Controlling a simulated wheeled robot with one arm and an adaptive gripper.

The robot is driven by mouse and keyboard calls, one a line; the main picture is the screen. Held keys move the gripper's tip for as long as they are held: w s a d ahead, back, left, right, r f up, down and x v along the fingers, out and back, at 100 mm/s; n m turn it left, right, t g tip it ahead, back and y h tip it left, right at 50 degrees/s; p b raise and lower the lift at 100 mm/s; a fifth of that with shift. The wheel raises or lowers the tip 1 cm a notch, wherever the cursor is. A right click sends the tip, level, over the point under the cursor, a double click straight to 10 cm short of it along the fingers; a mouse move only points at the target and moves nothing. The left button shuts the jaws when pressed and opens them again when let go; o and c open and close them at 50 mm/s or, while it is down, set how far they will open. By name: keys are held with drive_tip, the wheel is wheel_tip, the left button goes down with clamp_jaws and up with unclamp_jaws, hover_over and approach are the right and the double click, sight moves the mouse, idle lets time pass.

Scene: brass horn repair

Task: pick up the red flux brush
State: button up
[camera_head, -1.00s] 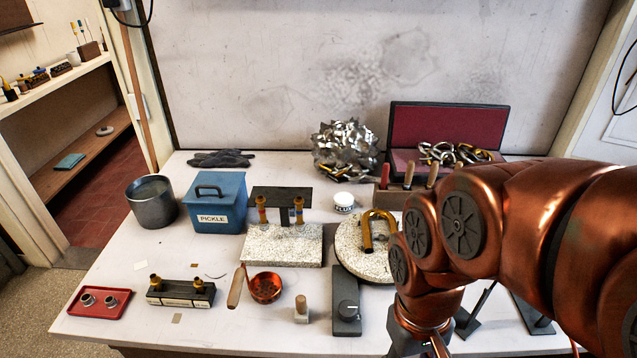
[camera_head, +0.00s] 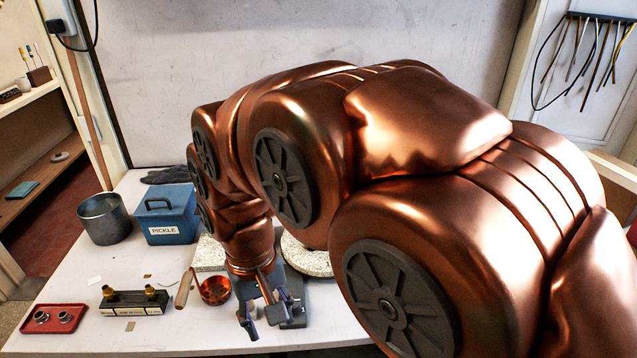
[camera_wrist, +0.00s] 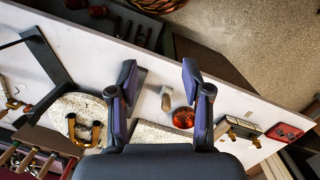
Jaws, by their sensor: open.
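My gripper (camera_head: 270,322) is open and empty above the front of the bench, right of the copper ladle. In the wrist view its two fingers (camera_wrist: 158,82) stand wide apart, with a small pale peg on the bench beyond them. A dark reddish handle (camera_wrist: 69,168) stands at the right end of a row of handles at the lower left of the wrist view. It may be the red flux brush, but its tip is not clear. My gripper is well away from it. In the head view my arm hides that part of the bench.
The copper ladle (camera_head: 215,290) lies close to my gripper. The blue pickle box (camera_head: 167,222), grey pot (camera_head: 104,218), black block with brass fittings (camera_head: 134,302) and red tray (camera_head: 54,319) stand left. A round stone slab with a brass U-tube (camera_wrist: 83,130) is near the handles.

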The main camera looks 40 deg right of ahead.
drive_tip(key=w+d+r+m+p, duration=0.1)
drive_tip(key=w+d+r+m, duration=0.1)
drive_tip(key=w+d+m, duration=0.4)
drive_tip(key=w+d+r+m+p, duration=0.1)
drive_tip(key=w+d+r, duration=0.1)
drive_tip(key=w+d, duration=0.6)
drive_tip(key=w+d+r+m, duration=0.2)
drive_tip(key=w+d+m, duration=0.3)
drive_tip(key=w, duration=0.4)
drive_tip(key=w+d+f+m, duration=0.2)
drive_tip(key=d, duration=0.6)
drive_tip(key=w+d+f+m+t+p, duration=0.1)
drive_tip(key=d+m, duration=0.2)
drive_tip(key=d, duration=0.5)
drive_tip(key=w+d+f+m+p, duration=0.1)
drive_tip(key=w+d+f+m, duration=0.1)
drive_tip(key=d, duration=0.6)
drive_tip(key=shift+w+f+m+t, duration=0.3)
drive_tip(key=shift+m, duration=0.2)
drive_tip(key=shift+d+f+p, duration=0.3)
drive_tip(key=shift+d, duration=0.15)
drive_tip(key=shift+s+f+p, duration=0.15)
drive_tip(key=shift+f+p, duration=0.7)
drive_tip(key=shift+f, duration=1)
drive_tip(key=shift+a+f+p, duration=0.1)
drive_tip(key=shift+f+p, duration=0.6)
drive_tip(key=shift+f, duration=1.25)
drive_tip(key=shift+c, duration=0.2)
clamp_jaws()
